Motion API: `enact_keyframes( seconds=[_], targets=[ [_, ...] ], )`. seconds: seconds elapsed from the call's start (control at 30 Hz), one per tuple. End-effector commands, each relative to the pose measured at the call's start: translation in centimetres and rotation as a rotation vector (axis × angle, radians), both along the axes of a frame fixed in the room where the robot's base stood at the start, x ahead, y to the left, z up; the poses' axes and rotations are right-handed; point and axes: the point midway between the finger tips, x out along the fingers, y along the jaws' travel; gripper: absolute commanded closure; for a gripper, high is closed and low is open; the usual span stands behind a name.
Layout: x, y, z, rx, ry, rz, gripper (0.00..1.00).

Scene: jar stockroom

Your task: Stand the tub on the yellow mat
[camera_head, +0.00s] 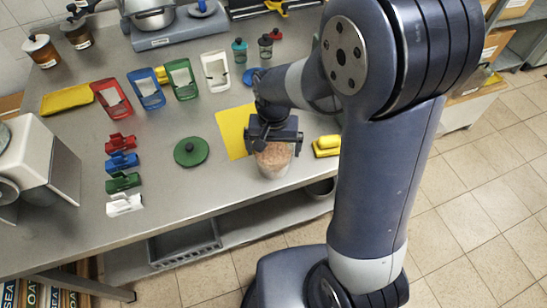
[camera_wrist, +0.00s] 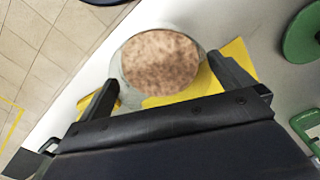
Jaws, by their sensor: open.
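The tub (camera_head: 272,162) is clear with brown, speckled contents and stands upright on the steel table near its front edge. The yellow mat (camera_head: 231,132) lies flat just behind and left of it, partly hidden by my arm. My gripper (camera_head: 273,148) is over the tub, with a finger on each side. In the wrist view the open fingers (camera_wrist: 161,74) flank the round tub (camera_wrist: 158,60), and I cannot tell whether they touch it. The mat (camera_wrist: 238,58) shows beside the tub there.
A green lid (camera_head: 191,152) lies left of the mat. A yellow block-like item (camera_head: 327,146) sits right of the tub. Coloured clips (camera_head: 122,160) and frames (camera_head: 182,80) stand further left and behind. The table edge is close in front of the tub.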

Motion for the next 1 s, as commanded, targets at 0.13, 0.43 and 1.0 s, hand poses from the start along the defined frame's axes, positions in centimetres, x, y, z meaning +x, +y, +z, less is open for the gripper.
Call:
enact_keyframes(
  seconds=[0.13, 0.43, 1.0],
  targets=[
    [-0.1, 0.0, -1.9, -0.001, 0.003, 0.0, 0.0],
    [0.0, 0.0, -2.5, 0.0, 0.0, -0.001, 0.0],
    [0.0, 0.0, -2.4, 0.001, -0.001, -0.001, 0.44]
  ],
)
